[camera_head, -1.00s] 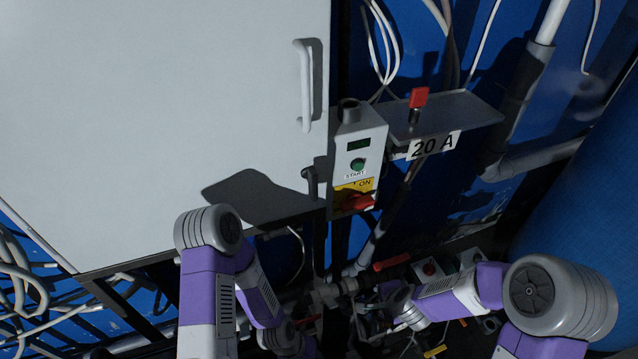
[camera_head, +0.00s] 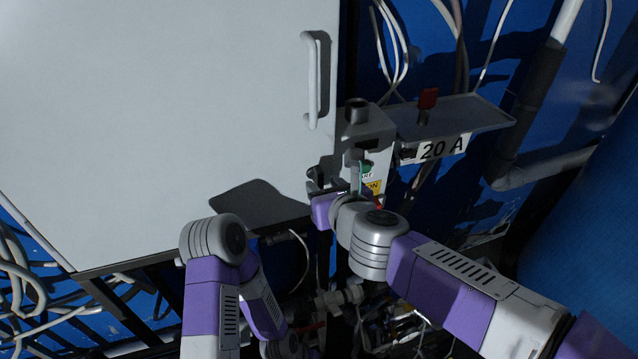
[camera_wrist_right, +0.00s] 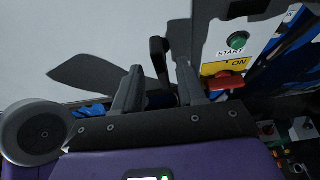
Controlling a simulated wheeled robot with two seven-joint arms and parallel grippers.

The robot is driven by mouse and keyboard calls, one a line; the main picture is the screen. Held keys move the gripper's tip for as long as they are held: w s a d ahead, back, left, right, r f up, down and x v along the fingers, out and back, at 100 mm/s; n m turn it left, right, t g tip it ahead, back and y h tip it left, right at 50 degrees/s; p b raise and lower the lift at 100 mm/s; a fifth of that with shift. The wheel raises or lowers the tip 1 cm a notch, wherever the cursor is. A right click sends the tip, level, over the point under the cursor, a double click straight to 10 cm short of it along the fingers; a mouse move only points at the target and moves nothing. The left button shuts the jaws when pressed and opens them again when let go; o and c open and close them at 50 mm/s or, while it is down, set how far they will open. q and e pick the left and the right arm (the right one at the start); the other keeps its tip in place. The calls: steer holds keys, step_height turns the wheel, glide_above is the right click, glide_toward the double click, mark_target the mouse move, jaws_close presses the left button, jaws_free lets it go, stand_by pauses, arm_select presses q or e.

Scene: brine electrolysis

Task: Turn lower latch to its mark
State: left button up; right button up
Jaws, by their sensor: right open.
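The lower latch (camera_head: 318,172) is a small dark lever at the lower right edge of the grey cabinet door (camera_head: 150,110). In the right wrist view the latch (camera_wrist_right: 158,55) stands nearly upright, between and beyond my fingertips. My right gripper (camera_head: 335,178) is open and empty, close to the latch; I cannot tell whether a finger touches it. Both fingers show in the wrist view (camera_wrist_right: 157,78). The latch's mark is not discernible. My left arm is at the lower left, its gripper out of view.
Right of the latch is a control box with a green START button (camera_wrist_right: 237,40) and a red switch (camera_wrist_right: 222,82) on a yellow ON plate, close to my right finger. A door handle (camera_head: 313,80) is above. A shelf (camera_head: 455,117) with a red-topped part juts out at right.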

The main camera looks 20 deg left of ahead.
mark_target(321, 184)
steer(key=shift+x, duration=2.05)
jaws_close()
